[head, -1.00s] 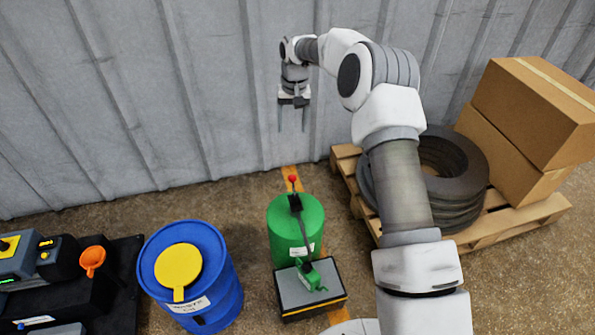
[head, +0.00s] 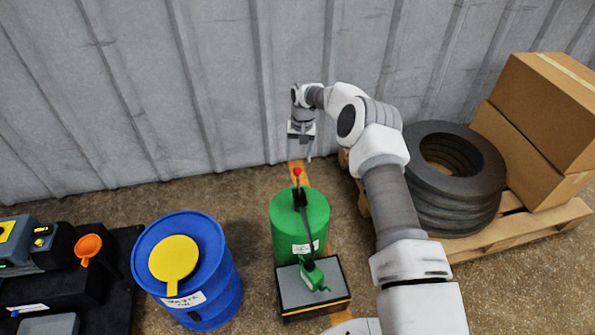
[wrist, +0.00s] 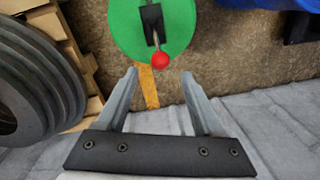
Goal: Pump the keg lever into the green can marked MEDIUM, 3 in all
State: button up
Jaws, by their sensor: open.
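The green keg (head: 287,231) stands on the floor, with a white label on its front. Its dark lever ends in a red ball knob (head: 297,171), at the far side of the keg top. A small green can (head: 316,277) sits on a grey-topped stand (head: 300,296) in front of the keg; any marking on it is too small to read. My gripper (head: 304,155) points down above and just behind the knob. In the wrist view my gripper (wrist: 160,82) is open and empty, and the red knob (wrist: 160,60) shows just beyond the fingertips, apart from them.
A blue barrel (head: 222,275) with a yellow lid stands left of the keg. Black equipment with an orange funnel (head: 88,246) lies far left. Tyres (head: 461,160) and cardboard boxes (head: 555,110) rest on a pallet (head: 515,230) at right. A corrugated wall (head: 200,90) closes the back.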

aim_at(298, 168)
jog(key=f, duration=0.2)
jog(key=f+b, duration=0.1)
jog(key=f, duration=0.3)
jog(key=shift+a, duration=0.25)
jog(key=shift+c, duration=0.2)
grip_shut()
dwell(1.0)
